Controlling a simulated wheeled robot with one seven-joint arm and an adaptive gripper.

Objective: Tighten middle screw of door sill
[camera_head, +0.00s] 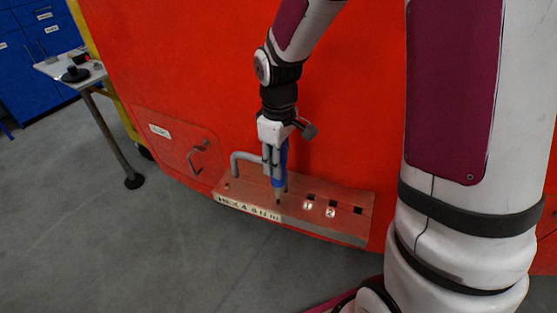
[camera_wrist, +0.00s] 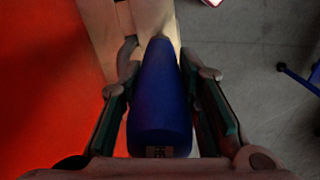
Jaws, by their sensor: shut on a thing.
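The door sill (camera_head: 342,214) is a red ledge at the foot of the big red nosecone. My gripper (camera_head: 273,163) is shut on a blue screwdriver (camera_head: 280,172), which points down at the sill. In the wrist view the gripper (camera_wrist: 165,82) has its green-padded fingers on both sides of the blue handle (camera_wrist: 160,100). The tool's lower end is at or just above the sill top, near the printed lettering; contact cannot be told. The handle hides its tip in the wrist view. No screw head shows clearly.
A grey handle bar (camera_head: 245,158) rises from the sill just left of the tool. Marks "1" and "2" and dark slots (camera_head: 331,212) lie to the right. A panel handle (camera_head: 197,157) is further left. A small table (camera_head: 75,68) and blue cabinets (camera_head: 35,45) stand back left. Floor is clear.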

